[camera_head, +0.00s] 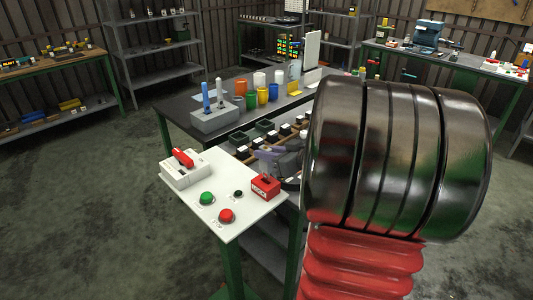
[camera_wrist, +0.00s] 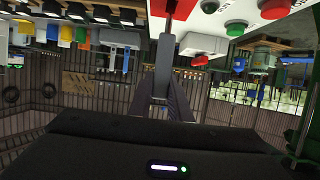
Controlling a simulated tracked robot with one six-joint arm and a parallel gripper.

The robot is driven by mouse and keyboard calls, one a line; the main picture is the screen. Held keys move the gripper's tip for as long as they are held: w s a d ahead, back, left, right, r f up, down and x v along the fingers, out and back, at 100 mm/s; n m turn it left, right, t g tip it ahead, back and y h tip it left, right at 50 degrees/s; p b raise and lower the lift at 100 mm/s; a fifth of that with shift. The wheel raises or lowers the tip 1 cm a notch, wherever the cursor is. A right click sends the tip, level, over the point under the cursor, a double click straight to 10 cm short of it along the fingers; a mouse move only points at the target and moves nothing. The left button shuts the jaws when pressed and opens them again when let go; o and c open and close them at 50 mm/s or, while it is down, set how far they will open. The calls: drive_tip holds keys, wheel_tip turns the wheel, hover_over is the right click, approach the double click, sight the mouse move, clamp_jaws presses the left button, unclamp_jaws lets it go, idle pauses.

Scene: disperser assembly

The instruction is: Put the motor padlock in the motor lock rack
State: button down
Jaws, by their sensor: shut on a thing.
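My gripper (camera_head: 269,166) is over the right side of the white control panel (camera_head: 232,232), pointing down. In the wrist view my gripper (camera_wrist: 174,22) is shut, with its fingertips against a red piece (camera_wrist: 157,9) cut off by the picture's top edge. The head view shows a red block with white lettering (camera_head: 265,188) on the panel right under the fingertips. A dark part meets its top. I cannot tell the motor padlock's outline from the motor lock rack here; the fingers hide the contact.
The panel also bears a white switch box with a red lever (camera_head: 184,166), a green button (camera_head: 207,198), a red button (camera_head: 226,215) and a small black knob (camera_head: 238,194). Behind it a dark workbench (camera_head: 180,117) holds colored cups and a grey block (camera_head: 214,120).

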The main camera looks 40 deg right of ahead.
sight(270, 165)
drive_tip(key=shift+f, duration=2.1)
idle(0.8)
drive_tip(key=c, duration=1.6)
unclamp_jaws()
drive_tip(key=shift+o, duration=0.2)
drive_tip(key=v, duration=1.3)
drive_tip(key=shift+s, duration=0.35)
drive_tip(key=shift+w+r, duration=0.1)
